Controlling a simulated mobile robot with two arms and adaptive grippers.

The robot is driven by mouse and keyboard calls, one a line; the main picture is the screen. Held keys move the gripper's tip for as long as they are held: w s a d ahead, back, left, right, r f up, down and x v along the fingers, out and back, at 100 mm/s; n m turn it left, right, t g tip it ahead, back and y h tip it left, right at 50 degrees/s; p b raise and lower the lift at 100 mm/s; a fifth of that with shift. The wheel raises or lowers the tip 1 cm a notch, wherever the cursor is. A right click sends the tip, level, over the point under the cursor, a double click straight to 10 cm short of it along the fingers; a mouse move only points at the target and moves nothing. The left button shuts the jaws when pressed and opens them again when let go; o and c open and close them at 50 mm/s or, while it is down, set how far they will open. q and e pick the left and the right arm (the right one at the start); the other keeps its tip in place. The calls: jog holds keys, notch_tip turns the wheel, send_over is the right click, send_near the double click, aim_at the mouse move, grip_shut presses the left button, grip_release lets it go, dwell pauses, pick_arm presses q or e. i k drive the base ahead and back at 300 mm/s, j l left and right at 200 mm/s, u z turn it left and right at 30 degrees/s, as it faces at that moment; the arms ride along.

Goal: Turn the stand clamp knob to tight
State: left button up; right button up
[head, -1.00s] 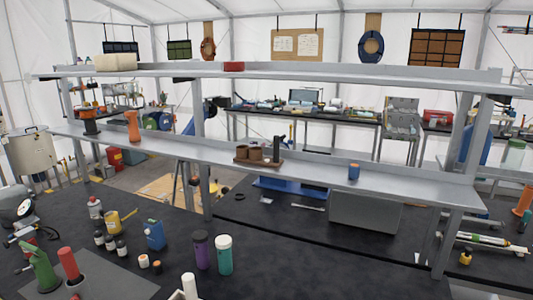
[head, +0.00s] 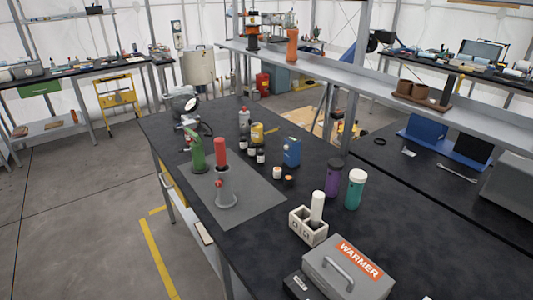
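A small grey stand (head: 224,190) with a round base stands on a grey mat (head: 262,205) on the black bench. A red upright cylinder (head: 219,151) shows directly above it; I cannot tell whether it is held by the stand. A small red spot that may be the clamp knob (head: 219,183) is on the stand's near side. It is too small to tell its setting. A green object (head: 197,150) stands left of the red cylinder on the mat. Neither of my grippers is in view.
Several small bottles (head: 250,155) and a blue container (head: 291,152) stand behind the mat. Purple (head: 333,177) and teal (head: 355,189) bottles stand to the right. Floor left of the bench is open.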

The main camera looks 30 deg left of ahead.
aim_at(219, 183)
jog(key=j+u, duration=0.1)
jog(key=u, duration=0.65)
jog(key=i+j+u, duration=0.1)
jog(key=u, duration=0.25)
